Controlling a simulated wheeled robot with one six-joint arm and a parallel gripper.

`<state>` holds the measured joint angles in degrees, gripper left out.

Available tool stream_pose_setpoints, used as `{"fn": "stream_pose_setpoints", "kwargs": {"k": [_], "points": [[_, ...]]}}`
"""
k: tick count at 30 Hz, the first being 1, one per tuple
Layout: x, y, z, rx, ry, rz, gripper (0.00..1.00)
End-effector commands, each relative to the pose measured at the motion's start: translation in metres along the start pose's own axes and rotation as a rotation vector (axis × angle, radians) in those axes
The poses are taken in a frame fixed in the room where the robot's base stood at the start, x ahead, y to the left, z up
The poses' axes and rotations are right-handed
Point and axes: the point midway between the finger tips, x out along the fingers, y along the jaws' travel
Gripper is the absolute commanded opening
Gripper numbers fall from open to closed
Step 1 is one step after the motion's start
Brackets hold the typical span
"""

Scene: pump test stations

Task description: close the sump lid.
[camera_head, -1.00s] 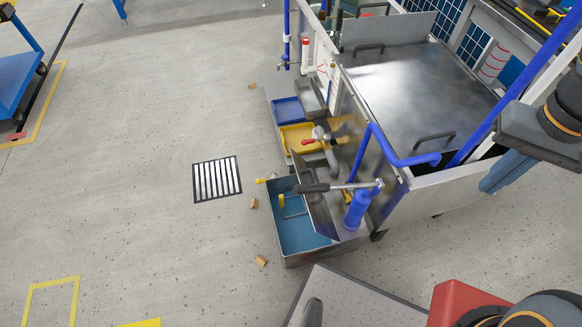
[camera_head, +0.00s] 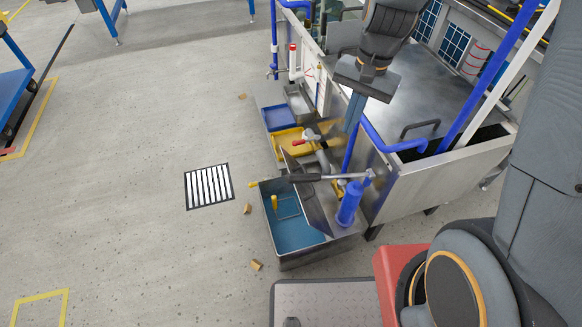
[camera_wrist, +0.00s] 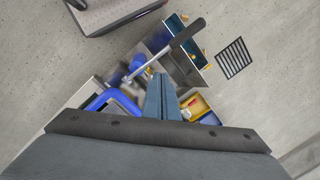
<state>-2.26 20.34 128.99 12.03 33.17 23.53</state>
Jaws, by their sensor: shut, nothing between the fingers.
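The sump (camera_head: 291,262) is an open grey box with a blue-green inside, low at the foot of the station. Its dark grey lid (camera_head: 318,208) stands steeply raised along the box's right side, so the box is open. In the wrist view the lid (camera_wrist: 183,68) lies beyond the fingertips, partly behind a black-gripped lever. My gripper (camera_head: 350,129) is shut and empty. It points down near the station's left wall, above and to the right of the lid, apart from it. Its two blue-grey fingers (camera_wrist: 160,78) lie together in the wrist view.
The lever (camera_head: 308,178) crosses above the lid, beside a blue pump cylinder (camera_head: 349,204). A blue pipe (camera_head: 390,146) bends close to my gripper. Yellow (camera_head: 284,151) and blue (camera_head: 279,118) trays sit behind the sump.

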Motion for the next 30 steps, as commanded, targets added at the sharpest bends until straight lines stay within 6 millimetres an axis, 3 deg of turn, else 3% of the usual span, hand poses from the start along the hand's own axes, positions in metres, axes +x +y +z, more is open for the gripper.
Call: {"fn": "stream_pose_setpoints", "kwargs": {"k": [1,6,12,16,23,30], "points": [[0.028,-0.016,-0.016,0.079,-0.018,-0.007,0.00],[0.099,-0.065,-0.056,0.364,-0.065,-0.035,0.00],[0.166,-0.102,-0.086,0.619,-0.111,-0.051,0.00],[0.189,-0.114,-0.095,0.707,-0.126,-0.055,0.00],[0.209,-0.119,-0.096,0.742,-0.132,-0.056,0.00],[0.253,-0.122,-0.091,0.742,-0.134,-0.053,0.00]]}}
